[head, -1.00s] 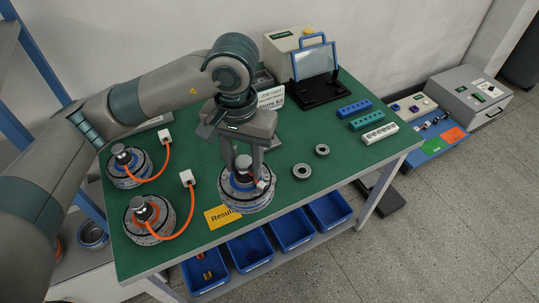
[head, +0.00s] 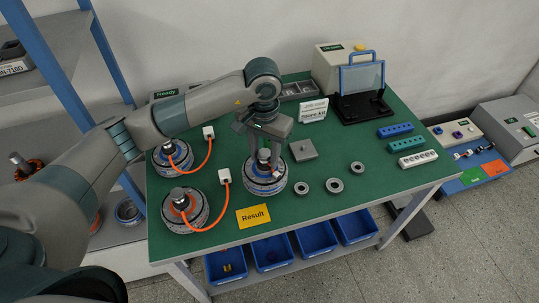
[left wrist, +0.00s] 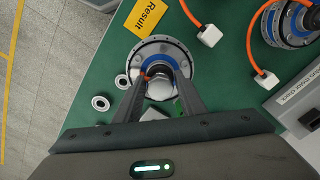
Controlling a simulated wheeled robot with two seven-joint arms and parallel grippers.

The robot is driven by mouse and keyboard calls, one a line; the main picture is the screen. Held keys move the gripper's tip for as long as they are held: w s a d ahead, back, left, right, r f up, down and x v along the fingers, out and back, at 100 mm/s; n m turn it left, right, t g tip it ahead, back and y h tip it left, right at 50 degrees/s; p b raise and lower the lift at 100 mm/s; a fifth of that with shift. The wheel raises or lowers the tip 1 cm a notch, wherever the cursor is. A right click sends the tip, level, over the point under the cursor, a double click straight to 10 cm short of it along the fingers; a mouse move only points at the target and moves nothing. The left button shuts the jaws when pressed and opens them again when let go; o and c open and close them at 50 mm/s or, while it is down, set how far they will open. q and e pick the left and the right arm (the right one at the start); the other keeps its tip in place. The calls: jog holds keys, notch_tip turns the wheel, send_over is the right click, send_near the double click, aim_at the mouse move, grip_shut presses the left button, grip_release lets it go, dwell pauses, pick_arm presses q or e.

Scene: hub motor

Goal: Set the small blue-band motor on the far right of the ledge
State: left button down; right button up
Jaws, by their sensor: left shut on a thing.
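A round grey motor with a blue band (head: 262,187) is at the middle of the green table (head: 300,220). My left gripper (head: 268,165) reaches down from above, shut on its central hub. The motor also shows in the left wrist view (left wrist: 158,49), upright between the two fingers (left wrist: 158,88). Whether it touches the tabletop I cannot tell. Another blue-band motor (head: 163,164) and an orange-band motor (head: 194,220) stand to the left, each with an orange cable. My right gripper is not in view. I cannot tell which surface is the ledge.
A grey rack with blue posts (head: 104,55) stands at the left, with parts on its shelves. Several metal rings (head: 326,186) and a grey square plate (head: 303,150) lie right of the held motor. A yellow Result card (head: 253,216) lies in front. Connector blocks (head: 400,145) are farther right.

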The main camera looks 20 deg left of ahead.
aim_at(264, 164)
pick_arm(q)
jog(key=shift+w+a+f, duration=0.1)
jog(key=shift+w+a, duration=0.1)
jog(key=shift+w, duration=0.1)
jog(key=shift+f, duration=0.15)
notch_tip(264, 164, down, 2)
jog(key=shift+f+p, duration=0.1)
jog(key=shift+p, duration=0.75)
jog(key=shift+f, duration=0.75)
jog(key=shift+f, duration=0.15)
jog(key=c, duration=1.1)
grip_release()
jog(key=shift+s, duration=0.1)
jog(key=shift+p, duration=0.3)
